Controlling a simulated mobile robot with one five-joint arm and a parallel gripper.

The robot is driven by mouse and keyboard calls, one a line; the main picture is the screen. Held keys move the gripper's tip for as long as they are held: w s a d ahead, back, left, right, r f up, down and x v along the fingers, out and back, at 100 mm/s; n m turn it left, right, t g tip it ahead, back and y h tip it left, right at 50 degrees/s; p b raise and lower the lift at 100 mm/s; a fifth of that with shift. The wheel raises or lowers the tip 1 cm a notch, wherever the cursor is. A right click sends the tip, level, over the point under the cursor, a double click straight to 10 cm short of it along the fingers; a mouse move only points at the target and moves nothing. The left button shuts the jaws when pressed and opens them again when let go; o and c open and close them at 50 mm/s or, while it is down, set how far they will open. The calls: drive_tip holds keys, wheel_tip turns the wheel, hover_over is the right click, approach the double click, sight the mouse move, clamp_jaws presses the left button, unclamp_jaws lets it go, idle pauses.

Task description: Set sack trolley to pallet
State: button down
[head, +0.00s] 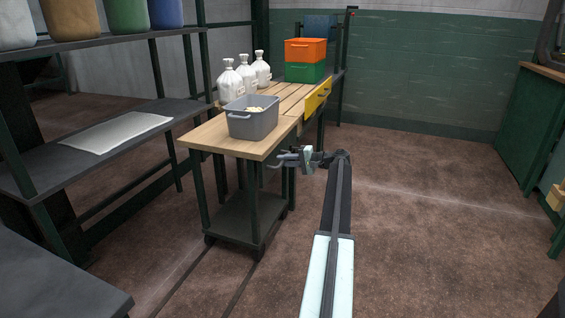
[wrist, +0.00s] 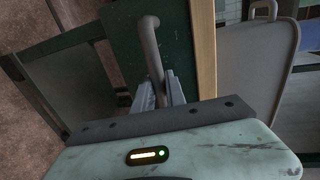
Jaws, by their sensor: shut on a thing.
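The wheeled trolley has a wooden top (head: 196,138), dark green legs, a low shelf (head: 243,216) and small casters. In the wrist view its wooden edge (wrist: 205,50) and green side (wrist: 122,35) fill the middle. My gripper (head: 284,160) is at the trolley's right end, below the top. In the wrist view my gripper (wrist: 160,92) is shut on a grey curved handle (wrist: 149,35) on that green side. A slatted wooden surface (head: 292,92) lies directly behind the trolley; I cannot tell whether it is the pallet. The fingertips are partly hidden by the handle.
A grey bin (head: 253,123) with pale contents stands on the trolley. White jugs (head: 232,82), an orange crate (head: 305,49) and a green crate (head: 305,71) stand behind it. A dark shelf (head: 105,147) is at left. Two dark floor lines run in front. Right floor is clear.

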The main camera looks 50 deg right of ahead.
drive_tip(key=shift+d, duration=0.35)
drive_tip(key=c, duration=1.4)
unclamp_jaws()
drive_tip(key=shift+a, duration=0.1)
drive_tip(key=p+v, duration=0.1)
drive_tip(key=v, duration=0.6)
drive_tip(key=shift+s+r, duration=0.1)
drive_tip(key=shift+s, duration=0.25)
